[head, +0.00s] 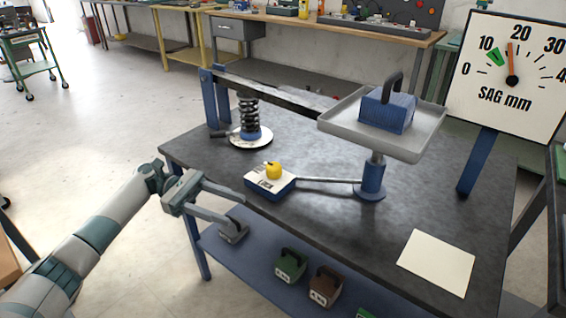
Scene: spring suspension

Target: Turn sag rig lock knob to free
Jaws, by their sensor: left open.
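The yellow lock knob (273,170) sits on top of a small white and blue lock box (268,184) near the front left edge of the dark rig table. The box top has small lettering that I cannot read, so I cannot tell the knob's setting. A thin rod joins the box to the blue post (372,178). My left gripper (238,209) is open and empty, off the front edge of the table. It is left of and below the knob in the picture, apart from it. My right gripper is not in view.
A coil spring (248,112) stands under the lever beam. A blue weight (387,108) sits on the grey tray (432,135). The sag dial (508,80) has its red needle between 10 and 20. Several weights, one green (290,265), sit on the lower shelf. A blank sheet (436,263) lies at right.

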